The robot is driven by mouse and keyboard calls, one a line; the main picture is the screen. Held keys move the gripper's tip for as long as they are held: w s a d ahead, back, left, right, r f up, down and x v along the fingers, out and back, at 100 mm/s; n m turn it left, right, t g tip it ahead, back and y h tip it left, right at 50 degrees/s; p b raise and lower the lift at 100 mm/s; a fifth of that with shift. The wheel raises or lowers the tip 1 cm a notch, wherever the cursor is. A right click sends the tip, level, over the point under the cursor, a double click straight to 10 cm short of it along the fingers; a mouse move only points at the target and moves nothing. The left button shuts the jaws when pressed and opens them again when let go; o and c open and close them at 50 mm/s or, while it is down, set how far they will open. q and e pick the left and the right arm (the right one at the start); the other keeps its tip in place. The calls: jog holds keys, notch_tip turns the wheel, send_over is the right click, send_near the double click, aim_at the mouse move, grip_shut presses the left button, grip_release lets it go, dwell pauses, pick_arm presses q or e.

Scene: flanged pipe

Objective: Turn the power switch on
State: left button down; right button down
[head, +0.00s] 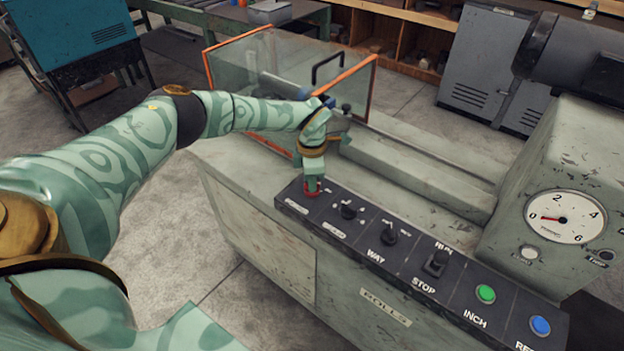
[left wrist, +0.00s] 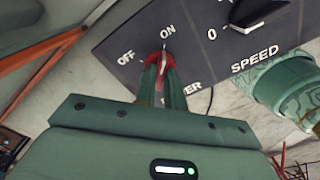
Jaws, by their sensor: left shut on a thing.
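The power switch (head: 313,186) is a red rotary knob at the left end of the black control panel (head: 365,233). In the left wrist view the red knob (left wrist: 153,59) sits below the printed OFF and ON labels, and its light ridge points roughly up toward ON. The fingers cover part of the knob and of the POWER label. My left gripper (head: 312,181) reaches down from above and is shut on the knob; its two fingers (left wrist: 163,75) straddle the ridge. My right gripper is in neither view.
The speed knob (head: 349,209) is close to the right of the switch. A WAY selector (head: 390,236), RUN/STOP lever (head: 436,262), green INCH button (head: 485,293) and blue button (head: 540,325) follow. An orange-framed clear guard (head: 290,72) stands behind my left forearm.

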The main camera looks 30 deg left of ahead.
pick_arm(q)
jog(key=c, duration=1.5)
grip_release()
notch_tip(320, 180, up, 16)
jog(key=p, duration=0.4)
jog(key=shift+r, duration=0.15)
